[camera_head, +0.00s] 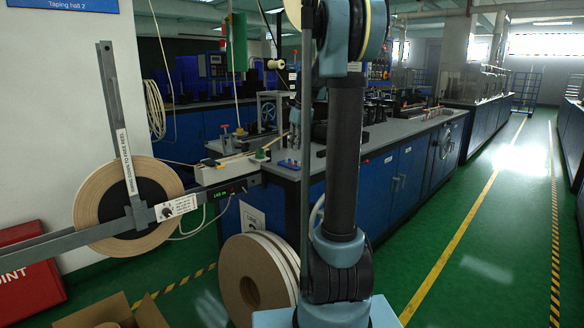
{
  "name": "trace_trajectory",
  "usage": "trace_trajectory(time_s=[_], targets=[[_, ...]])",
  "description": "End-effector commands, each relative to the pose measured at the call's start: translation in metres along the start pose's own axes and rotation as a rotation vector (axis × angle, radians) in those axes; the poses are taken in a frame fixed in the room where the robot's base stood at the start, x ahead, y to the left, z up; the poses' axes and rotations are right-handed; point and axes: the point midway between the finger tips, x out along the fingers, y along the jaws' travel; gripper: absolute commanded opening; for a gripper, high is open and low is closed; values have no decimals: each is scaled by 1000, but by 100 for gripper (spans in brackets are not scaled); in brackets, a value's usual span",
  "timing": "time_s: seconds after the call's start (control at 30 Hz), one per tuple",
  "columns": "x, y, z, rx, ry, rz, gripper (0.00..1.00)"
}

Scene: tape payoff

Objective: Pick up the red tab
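I cannot make out a red tab for certain. A small red-topped piece (226,127) stands upright at the left end of the workbench. My arm rises through the middle of the view and leaves at the top. My gripper is out of view, and my arm hides part of the bench.
The blue workbench (392,180) runs back to the right. Large reels (246,285) stand on the floor beside my arm. A cardboard box (146,314) and a red box (30,289) are at lower left. The green aisle (480,225) at right is clear.

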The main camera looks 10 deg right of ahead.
Motion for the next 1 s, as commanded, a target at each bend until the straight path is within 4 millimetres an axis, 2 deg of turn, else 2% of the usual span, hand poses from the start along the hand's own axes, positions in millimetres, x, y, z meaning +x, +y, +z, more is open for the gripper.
trace_trajectory(time_s=[0.1, 0.37, 0.6, 0.7, 1.0], targets=[[14, 0, 0, -1, 0, 0, 10], [30, -1, -1, 0, 0, 0, 10], [62, -2, -4, 0, 0, 0, 10], [70, -2, -4, 0, 0, 0, 10], [73, -2, -5, 0, 0, 0, 10]])
